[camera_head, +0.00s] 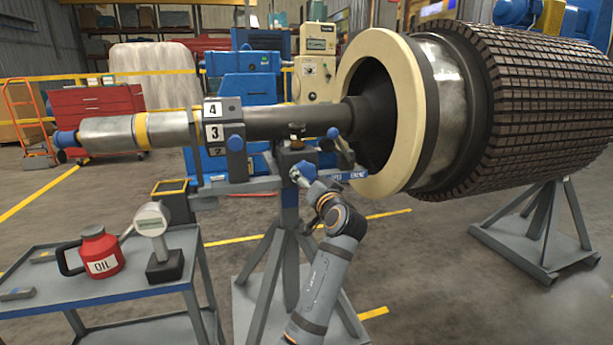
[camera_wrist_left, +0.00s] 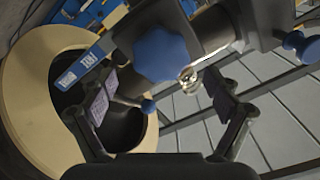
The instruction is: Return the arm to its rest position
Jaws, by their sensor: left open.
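My left arm rises from the bottom middle of the head view, and its gripper (camera_head: 306,182) is at the head of the rotor stand (camera_head: 283,250), just below the dark shaft (camera_head: 300,122). In the left wrist view the gripper (camera_wrist_left: 160,98) has its two fingers spread wide with nothing between the pads. A blue star knob (camera_wrist_left: 160,54) and a small shiny metal part (camera_wrist_left: 188,76) lie beyond the fingertips. Contact with the stand cannot be told. My right gripper is not in view.
The large rotor (camera_head: 530,95) with its cream ring (camera_head: 415,110) is close to the right of the gripper. Open floor lies at the lower right.

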